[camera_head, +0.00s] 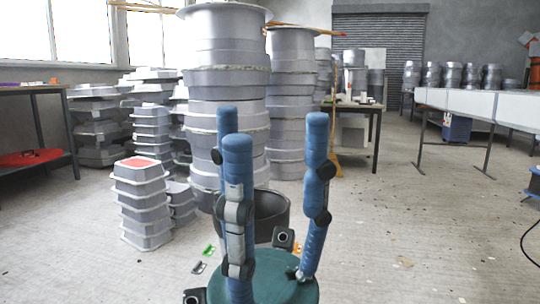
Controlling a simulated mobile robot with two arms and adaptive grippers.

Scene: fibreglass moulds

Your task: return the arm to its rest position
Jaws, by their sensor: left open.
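My two blue arms stand folded upright in the middle of the camera_head view. The left arm has grey joints along its lower part. My left gripper (204,259) seems to be the pair of small parts, one green and one dark, low and left of that arm. These parts stand apart with nothing between them, so it looks open and empty. My right arm rises to the right of the left one, with clear space between them. Its gripper cannot be made out. Nothing is held that I can see.
Tall stacks of grey moulds (228,80) stand behind my arms. A shorter stack with a red top (138,162) stands left. A dark round tub (270,212) is close behind my arms. White tables (470,102) stand right. The floor (420,220) at right is clear.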

